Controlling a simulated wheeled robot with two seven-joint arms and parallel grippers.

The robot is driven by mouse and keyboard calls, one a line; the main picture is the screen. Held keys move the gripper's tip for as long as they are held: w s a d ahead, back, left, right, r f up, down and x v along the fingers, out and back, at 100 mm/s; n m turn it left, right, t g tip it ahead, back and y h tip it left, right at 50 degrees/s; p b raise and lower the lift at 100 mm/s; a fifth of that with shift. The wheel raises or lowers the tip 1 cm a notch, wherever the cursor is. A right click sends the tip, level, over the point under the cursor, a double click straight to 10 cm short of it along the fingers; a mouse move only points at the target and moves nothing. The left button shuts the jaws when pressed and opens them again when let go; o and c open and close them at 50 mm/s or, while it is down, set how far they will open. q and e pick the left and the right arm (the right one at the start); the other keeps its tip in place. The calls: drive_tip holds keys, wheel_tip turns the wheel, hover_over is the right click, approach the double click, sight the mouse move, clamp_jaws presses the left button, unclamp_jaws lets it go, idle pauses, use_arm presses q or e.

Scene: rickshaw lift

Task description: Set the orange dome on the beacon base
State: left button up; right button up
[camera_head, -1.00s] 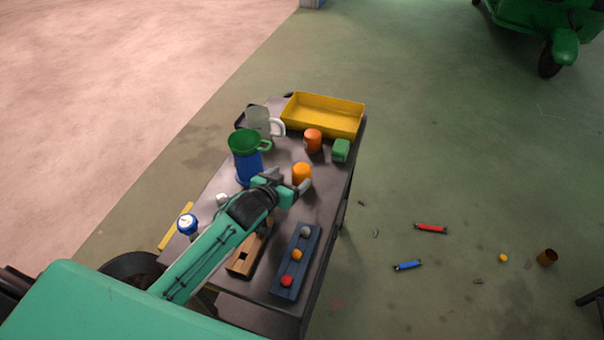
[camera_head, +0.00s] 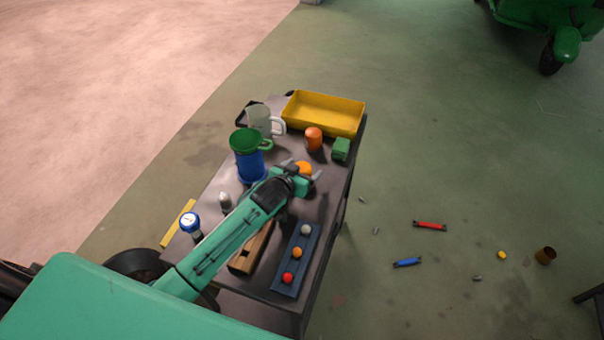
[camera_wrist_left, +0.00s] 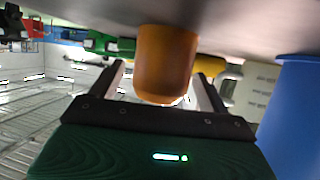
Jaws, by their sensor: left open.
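The orange dome (camera_head: 304,166) stands on the dark cart top, partly hidden by my left gripper (camera_head: 302,172). In the left wrist view, which looks upside down, the dome (camera_wrist_left: 165,62) is a smooth orange cup shape with a rounded end. It appears between the two spread fingers of my left gripper (camera_wrist_left: 160,95), with gaps on both sides. The gripper is open. I cannot tell for certain which thing is the beacon base. A darker orange cylinder (camera_head: 313,138) stands farther back. My right gripper is not in view.
A blue cylinder with a green funnel (camera_head: 246,140) and a pale mug (camera_head: 258,119) stand left. A yellow tray (camera_head: 322,122) and green block (camera_head: 341,148) are behind. A wooden block (camera_head: 243,262), a slate strip with coloured knobs (camera_head: 284,285) and a gauge (camera_head: 189,221) are nearer.

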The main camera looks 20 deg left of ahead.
use_arm(q)
drive_tip(key=c, duration=1.1)
drive_tip(key=shift+c, duration=0.2)
